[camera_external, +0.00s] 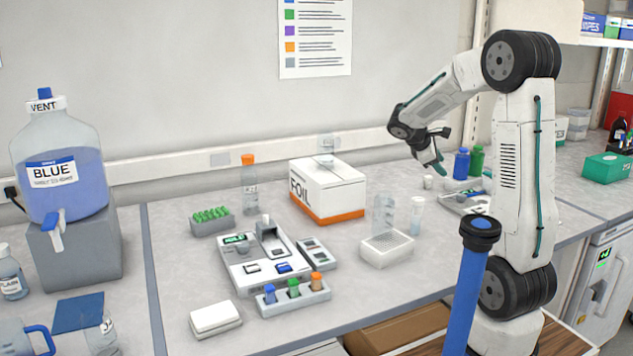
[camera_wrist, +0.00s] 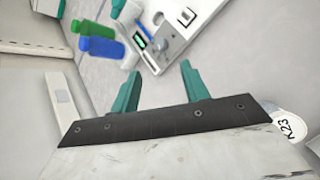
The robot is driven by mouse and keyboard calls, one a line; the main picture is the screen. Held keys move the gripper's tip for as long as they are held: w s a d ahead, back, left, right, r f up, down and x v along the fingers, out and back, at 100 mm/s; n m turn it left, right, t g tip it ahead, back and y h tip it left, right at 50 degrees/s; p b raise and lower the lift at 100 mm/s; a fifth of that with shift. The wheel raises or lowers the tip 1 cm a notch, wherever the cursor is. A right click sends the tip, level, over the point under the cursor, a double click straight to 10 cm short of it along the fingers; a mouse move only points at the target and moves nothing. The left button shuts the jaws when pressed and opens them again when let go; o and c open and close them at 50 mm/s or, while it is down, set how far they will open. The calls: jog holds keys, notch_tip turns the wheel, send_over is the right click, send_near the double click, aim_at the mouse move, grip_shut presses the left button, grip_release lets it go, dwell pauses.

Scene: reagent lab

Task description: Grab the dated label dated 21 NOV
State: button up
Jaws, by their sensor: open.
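No date reading 21 NOV can be read in either view, so I cannot tell which item is that label. In the wrist view a white tray (camera_wrist: 172,45) carries small pale tiles (camera_wrist: 187,15), a display and a blue pen-like item; any print on the tiles is too small to read. The tray also shows in the external view (camera_external: 452,200), partly hidden behind my arm. My gripper (camera_external: 438,168) hangs above the bench near the tray. Its two teal fingers (camera_wrist: 160,70) are apart with nothing between them.
A blue bottle (camera_external: 461,164) and a green bottle (camera_external: 477,161) stand behind the tray. A round lid marked K23 (camera_wrist: 287,126) is at the wrist view's lower right.

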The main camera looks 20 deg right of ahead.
jog(key=w+d+f+n+t+h, duration=0.1)
jog(key=w+d+f+n+h, duration=0.35)
jog(key=w, duration=0.75)
jog(key=n+t, duration=0.2)
jog(key=n, duration=0.4)
send_near(430, 182)
jog(key=d, duration=0.1)
jog(key=w+d, duration=0.2)
jog(key=shift+d+f+m+y, duration=0.15)
jog(key=shift+f+m+y, duration=0.05)
jog(key=shift+m+y, duration=0.05)
jog(key=shift+w+d+f, duration=0.1)
jog(key=shift+d+f, duration=0.1)
jog(key=shift+f, duration=0.05)
jog(key=x, duration=0.7)
jog(key=shift+d+f, duration=0.15)
jog(key=shift+d, duration=0.05)
grip_shut()
